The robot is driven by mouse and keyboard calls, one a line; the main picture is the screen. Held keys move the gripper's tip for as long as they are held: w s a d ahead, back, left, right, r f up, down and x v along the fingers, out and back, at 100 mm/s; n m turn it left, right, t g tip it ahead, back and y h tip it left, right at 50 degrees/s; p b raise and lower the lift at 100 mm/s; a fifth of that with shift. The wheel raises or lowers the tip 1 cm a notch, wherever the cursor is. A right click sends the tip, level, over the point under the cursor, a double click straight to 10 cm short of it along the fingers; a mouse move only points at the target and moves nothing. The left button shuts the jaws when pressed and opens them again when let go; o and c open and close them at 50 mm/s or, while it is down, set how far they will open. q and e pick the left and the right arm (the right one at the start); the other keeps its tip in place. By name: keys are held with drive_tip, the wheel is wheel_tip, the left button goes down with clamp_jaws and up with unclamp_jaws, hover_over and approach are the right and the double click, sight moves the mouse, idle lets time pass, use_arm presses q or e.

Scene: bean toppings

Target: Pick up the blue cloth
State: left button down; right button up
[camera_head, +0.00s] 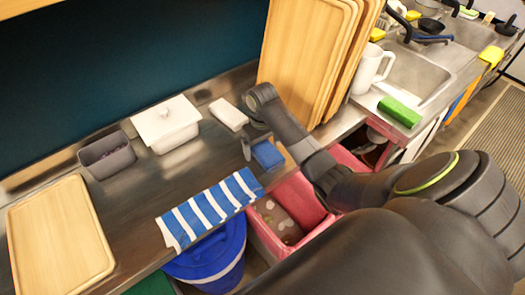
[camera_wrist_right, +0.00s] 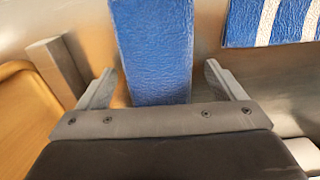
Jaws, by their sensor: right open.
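A plain blue cloth (camera_head: 268,155), small and folded, lies on the steel counter near its front edge. My right gripper (camera_head: 256,143) is right at it, and the arm comes in from the right. In the right wrist view, the blue cloth (camera_wrist_right: 152,45) extends between the two spread fingers of the right gripper (camera_wrist_right: 159,78), with gaps on both sides. The gripper is open; I cannot tell its exact height over the cloth. A blue-and-white striped cloth (camera_head: 210,208) lies left of it over the counter edge. My left gripper is not in view.
A white lidded container (camera_head: 168,125), a grey bin (camera_head: 107,155) and a white block (camera_head: 228,114) stand at the back. Wooden boards (camera_head: 305,55) lean close behind the gripper. A red bin (camera_head: 300,190) and a blue bucket (camera_head: 210,262) stand below the edge.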

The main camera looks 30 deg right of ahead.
sight(263, 147)
drive_tip(key=c, duration=1.1)
drive_tip(key=shift+r, duration=0.1)
drive_tip(key=shift+r, duration=0.35)
wheel_tip(263, 147, up, 5)
drive_tip(key=shift+r, duration=0.15)
wheel_tip(263, 147, up, 3)
drive_tip(key=p, duration=0.3)
drive_tip(key=shift+r+p, duration=0.45)
drive_tip(key=shift+p, duration=0.4)
